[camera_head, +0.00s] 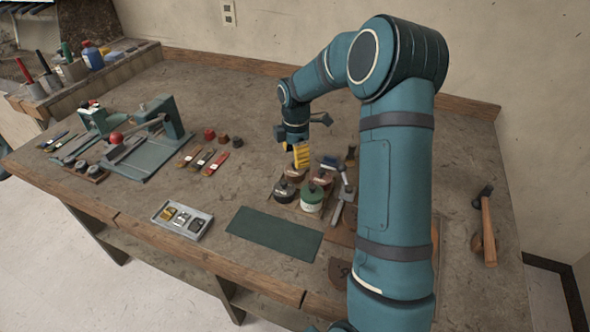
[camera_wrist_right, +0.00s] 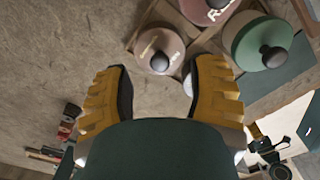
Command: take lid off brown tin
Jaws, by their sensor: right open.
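The brown tin (camera_head: 295,174) stands at the back of a group of lidded tins in the head view. In the right wrist view the brown tin (camera_wrist_right: 152,42) shows its dull pinkish-brown lid with a round dark knob and partly readable lettering. My right gripper (camera_head: 301,156) has yellow fingers and hangs just above and behind this tin. In the wrist view my right gripper (camera_wrist_right: 160,88) is open, its fingers wide apart with nothing between them; the lid and knob lie beyond the tips. My left gripper is not in view.
A red tin (camera_wrist_right: 205,8) and a green tin (camera_wrist_right: 262,42) stand close beside the brown one. A black tin (camera_head: 284,190) stands in front. A hammer (camera_head: 350,160) is to the right.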

